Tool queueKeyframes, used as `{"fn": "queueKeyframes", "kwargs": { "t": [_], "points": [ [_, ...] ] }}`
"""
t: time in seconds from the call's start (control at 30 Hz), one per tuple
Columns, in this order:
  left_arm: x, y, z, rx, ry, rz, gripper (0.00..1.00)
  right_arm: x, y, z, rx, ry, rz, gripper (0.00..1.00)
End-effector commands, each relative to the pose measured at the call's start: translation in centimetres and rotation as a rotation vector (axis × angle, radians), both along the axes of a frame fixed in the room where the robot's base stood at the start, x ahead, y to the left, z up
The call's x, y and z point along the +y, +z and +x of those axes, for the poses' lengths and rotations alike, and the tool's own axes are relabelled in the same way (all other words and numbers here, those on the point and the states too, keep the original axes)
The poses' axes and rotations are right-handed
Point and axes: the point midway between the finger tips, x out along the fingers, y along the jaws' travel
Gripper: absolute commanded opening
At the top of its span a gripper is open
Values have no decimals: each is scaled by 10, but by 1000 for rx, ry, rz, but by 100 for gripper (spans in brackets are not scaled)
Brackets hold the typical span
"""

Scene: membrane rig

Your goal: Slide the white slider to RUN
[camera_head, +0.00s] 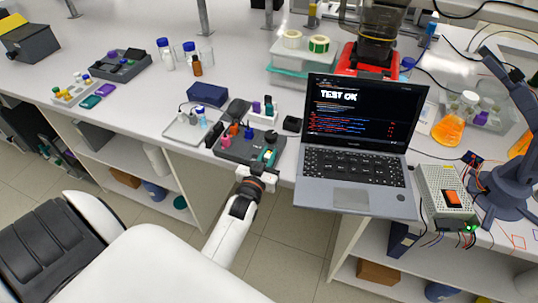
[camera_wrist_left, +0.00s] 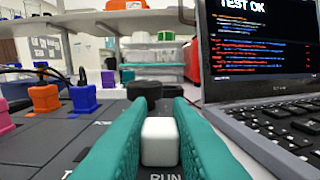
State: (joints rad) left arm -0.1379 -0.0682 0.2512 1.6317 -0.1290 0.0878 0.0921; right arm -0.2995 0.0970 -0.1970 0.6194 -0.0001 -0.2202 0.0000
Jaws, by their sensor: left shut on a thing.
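The white slider (camera_wrist_left: 160,141) is a small white block on the dark rig panel (camera_head: 237,147). The word RUN is printed on the panel just below the slider in the left wrist view, close to it and partly cut off by the frame edge. My left gripper (camera_head: 267,157) reaches the panel's right end from the front. In the left wrist view its two teal fingers (camera_wrist_left: 160,120) are shut on the slider, one on each side. The slider's track is hidden. My right gripper is not in view.
Orange (camera_wrist_left: 44,98), blue (camera_wrist_left: 84,97) and pink blocks stand on the panel left of the fingers. A black round knob (camera_wrist_left: 144,91) is just beyond the slider. An open laptop (camera_head: 356,165) showing TEST OK stands close on the right.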

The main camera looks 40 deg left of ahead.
Motion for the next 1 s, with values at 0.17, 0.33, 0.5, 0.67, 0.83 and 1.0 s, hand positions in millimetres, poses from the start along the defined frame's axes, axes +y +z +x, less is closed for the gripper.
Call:
{"fn": "queueKeyframes", "kwargs": {
  "t": [0.17, 0.33, 0.5, 0.67, 0.83, 1.0],
  "points": [
    [-11, 0, 3, -3, -16, -8, 26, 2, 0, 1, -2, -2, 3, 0],
    [-9, 0, 2, -4, -14, -6, 40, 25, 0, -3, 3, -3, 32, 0],
    [-8, 0, 2, -3, -12, -5, 40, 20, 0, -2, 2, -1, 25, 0],
    [-11, -1, -8, -2, -12, -6, 40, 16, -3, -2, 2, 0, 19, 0],
    [-19, -3, -38, 0, -13, -5, 40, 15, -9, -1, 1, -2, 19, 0],
    [-29, -3, -74, 1, -14, -5, 40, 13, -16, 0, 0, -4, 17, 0]
  ]
}}
